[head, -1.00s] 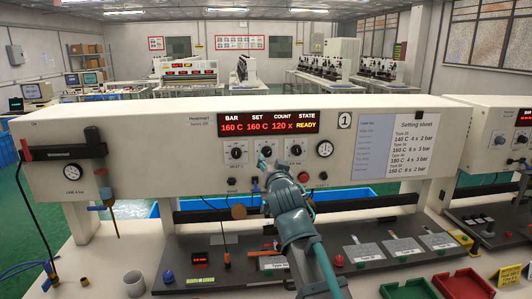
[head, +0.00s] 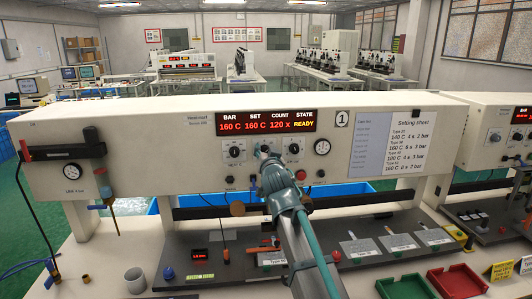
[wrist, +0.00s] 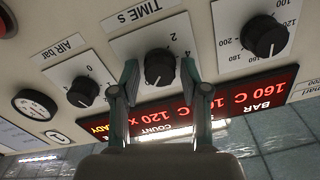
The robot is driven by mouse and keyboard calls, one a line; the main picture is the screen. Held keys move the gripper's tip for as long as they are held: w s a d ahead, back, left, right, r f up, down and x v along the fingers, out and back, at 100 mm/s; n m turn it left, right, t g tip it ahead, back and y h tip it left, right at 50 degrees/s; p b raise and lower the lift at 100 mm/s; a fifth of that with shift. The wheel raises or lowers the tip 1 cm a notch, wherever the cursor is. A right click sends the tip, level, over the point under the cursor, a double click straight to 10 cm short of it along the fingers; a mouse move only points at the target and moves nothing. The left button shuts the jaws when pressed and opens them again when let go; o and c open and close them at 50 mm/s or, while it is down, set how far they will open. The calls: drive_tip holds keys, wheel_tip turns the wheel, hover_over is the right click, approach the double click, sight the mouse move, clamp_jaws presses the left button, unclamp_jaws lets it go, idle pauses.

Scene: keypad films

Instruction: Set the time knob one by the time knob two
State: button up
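Press one (head: 130,135) is a long cream housing marked "1". Its black time knob (wrist: 160,68) sits under the label "TIME s", seen upside down in the wrist view, with scale figures such as 2 and 4; its exact setting is too small to read. My gripper (wrist: 160,72) is open, one fingertip on each side of this knob, with small gaps visible. In the head view my gripper (head: 266,156) largely covers the knob. The second press (head: 486,130) stands at the right, with its own knobs (head: 493,136) partly shown.
The temperature knob (wrist: 265,36) and air knob (wrist: 83,92) flank the time knob closely. The red display (head: 265,121) reads 160 C, 160 C, 120 x, READY. A setting sheet (head: 405,150) is on the panel. Green (head: 405,287) and red (head: 457,280) trays lie at front right.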

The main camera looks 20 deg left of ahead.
clamp_jaws()
drive_tip(key=shift+n, duration=0.5)
drive_tip(key=n+b, duration=0.1)
drive_tip(key=n, duration=0.2)
drive_tip(key=shift+n, duration=0.3)
drive_tip(key=n, duration=0.4)
drive_tip(key=shift+a, duration=0.1)
drive_tip(key=shift+o, duration=1.8)
unclamp_jaws()
drive_tip(key=shift+s, duration=0.15)
